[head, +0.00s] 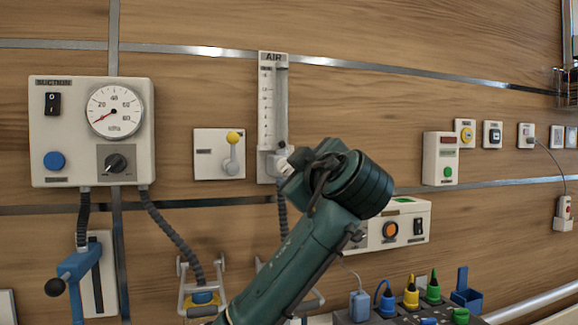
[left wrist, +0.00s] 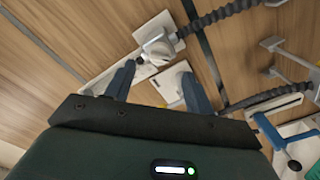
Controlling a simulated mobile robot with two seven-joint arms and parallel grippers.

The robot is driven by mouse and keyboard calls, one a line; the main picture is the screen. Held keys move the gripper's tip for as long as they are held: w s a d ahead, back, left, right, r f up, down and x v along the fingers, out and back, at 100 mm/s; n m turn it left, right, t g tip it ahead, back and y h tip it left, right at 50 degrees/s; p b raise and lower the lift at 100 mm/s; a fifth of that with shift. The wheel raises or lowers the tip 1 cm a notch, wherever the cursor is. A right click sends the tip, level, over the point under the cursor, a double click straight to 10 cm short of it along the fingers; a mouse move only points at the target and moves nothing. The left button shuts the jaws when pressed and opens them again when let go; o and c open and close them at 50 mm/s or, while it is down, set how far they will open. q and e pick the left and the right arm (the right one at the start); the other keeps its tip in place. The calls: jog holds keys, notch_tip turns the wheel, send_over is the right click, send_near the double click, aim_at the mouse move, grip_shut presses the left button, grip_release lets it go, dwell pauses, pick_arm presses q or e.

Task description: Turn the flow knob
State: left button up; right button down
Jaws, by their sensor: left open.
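The AIR flowmeter (head: 272,105), a clear scaled tube on a white backing, is on the wooden wall in the middle of the head view. The knob lies just past the gap, and contact cannot be judged. In the head view my green left wrist hides the fingers. My right gripper is not in view.
A suction panel (head: 92,130) with gauge and dial is at left. A plate with a yellow-tipped lever (head: 233,137) is close to the flowmeter. A white box with an orange button (head: 390,230) is behind my wrist at right.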

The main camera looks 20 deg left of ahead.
aim_at(288, 168)
pick_arm(q)
jog(key=x, duration=0.5)
jog(key=shift+w+a+p, duration=0.2)
jog(key=shift+w+p, duration=0.1)
jog(key=shift+c, duration=0.3)
jog(key=c, duration=0.9)
